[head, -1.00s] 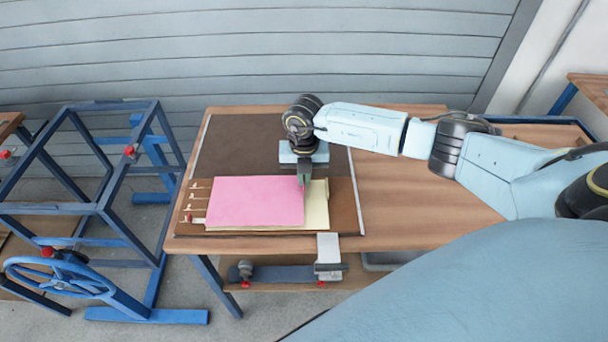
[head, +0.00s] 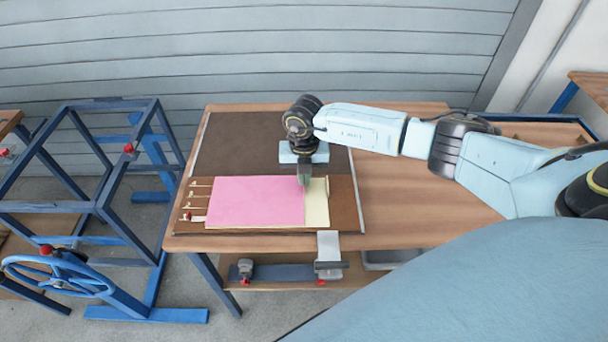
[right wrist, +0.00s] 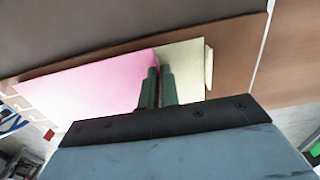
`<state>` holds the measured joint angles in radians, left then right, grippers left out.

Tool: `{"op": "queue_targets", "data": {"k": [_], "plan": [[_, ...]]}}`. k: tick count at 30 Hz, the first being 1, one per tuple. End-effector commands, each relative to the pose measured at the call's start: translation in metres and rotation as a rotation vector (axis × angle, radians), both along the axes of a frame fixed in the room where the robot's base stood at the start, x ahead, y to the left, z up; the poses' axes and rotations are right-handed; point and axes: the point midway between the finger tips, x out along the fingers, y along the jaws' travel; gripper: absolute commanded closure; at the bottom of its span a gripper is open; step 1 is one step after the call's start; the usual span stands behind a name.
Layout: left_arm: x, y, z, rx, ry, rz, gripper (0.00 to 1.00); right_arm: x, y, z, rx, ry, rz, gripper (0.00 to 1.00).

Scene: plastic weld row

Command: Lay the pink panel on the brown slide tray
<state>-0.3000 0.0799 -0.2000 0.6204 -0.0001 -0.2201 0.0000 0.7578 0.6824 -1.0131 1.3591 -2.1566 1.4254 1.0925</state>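The pink panel (head: 254,201) lies nearly flat over the left part of a cream panel (head: 317,205), on the brown slide tray (head: 345,208). A strip of cream shows along its right side. My right gripper (head: 305,186) points down at the pink panel's right edge. In the right wrist view its two green fingers (right wrist: 158,88) are close together at the edge of the pink panel (right wrist: 105,90) and appear shut on it. The exact contact is hidden. My left gripper is not in view.
A dark brown board (head: 240,140) lies behind the panels. Small cream hooks (head: 197,200) stand left of the pink panel. A grey clamp-like block (head: 328,245) is at the table's front edge. A blue frame (head: 90,190) stands left. The wooden table (head: 410,205) is clear at right.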

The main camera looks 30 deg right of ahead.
Motion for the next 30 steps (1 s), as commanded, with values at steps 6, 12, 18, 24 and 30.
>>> {"op": "queue_targets", "data": {"k": [6,12,18,24,30], "plan": [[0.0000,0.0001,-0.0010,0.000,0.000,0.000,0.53,-0.0001,0.0002,-0.0018,0.000,0.000,0.000,1.00],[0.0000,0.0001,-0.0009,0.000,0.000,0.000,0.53,0.0000,0.0001,-0.0016,0.000,0.000,0.000,0.90],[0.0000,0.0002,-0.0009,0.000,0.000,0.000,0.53,0.0000,0.0001,-0.0015,0.000,0.000,0.000,0.71],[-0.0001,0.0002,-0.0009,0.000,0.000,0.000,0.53,0.0000,0.0001,-0.0015,0.000,0.000,0.000,0.63],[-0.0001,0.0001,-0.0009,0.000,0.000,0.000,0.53,0.0000,0.0000,-0.0015,0.000,0.000,0.000,0.53]]}}
